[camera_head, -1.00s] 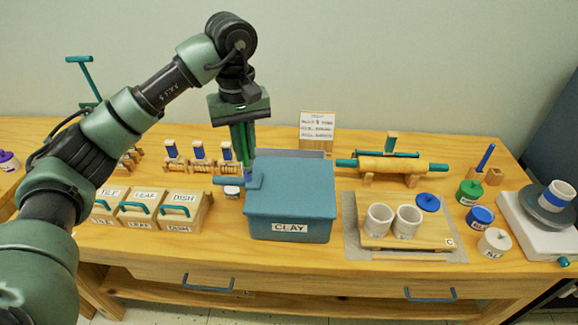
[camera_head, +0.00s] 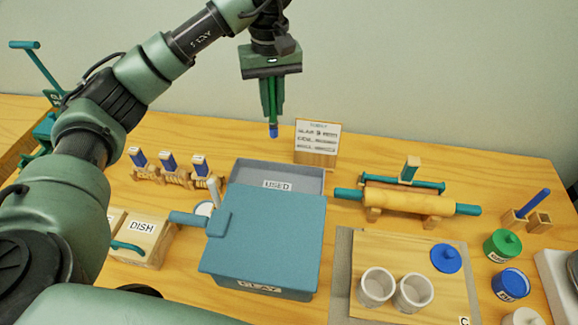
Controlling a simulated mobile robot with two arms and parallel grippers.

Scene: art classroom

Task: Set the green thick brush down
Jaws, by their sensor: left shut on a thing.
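My left gripper (camera_head: 272,108) is shut on the green thick brush. It points straight down at the top middle of the view. The brush is mostly hidden between the green fingers; its blue end (camera_head: 273,131) shows below them. It hangs upright above the back of the table, close to the grey-blue tray labelled USED (camera_head: 308,178), and apart from it. The tray sits behind the clay box and looks empty where it shows; its front is hidden by the box. My right gripper is not in view.
The blue CLAY box (camera_head: 265,240) stands in front of the tray. Stamps on wooden racks (camera_head: 170,165) stand left of it, a printed card (camera_head: 317,145) behind it. A rolling pin (camera_head: 405,201) and a board with two cups (camera_head: 393,290) are to the right.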

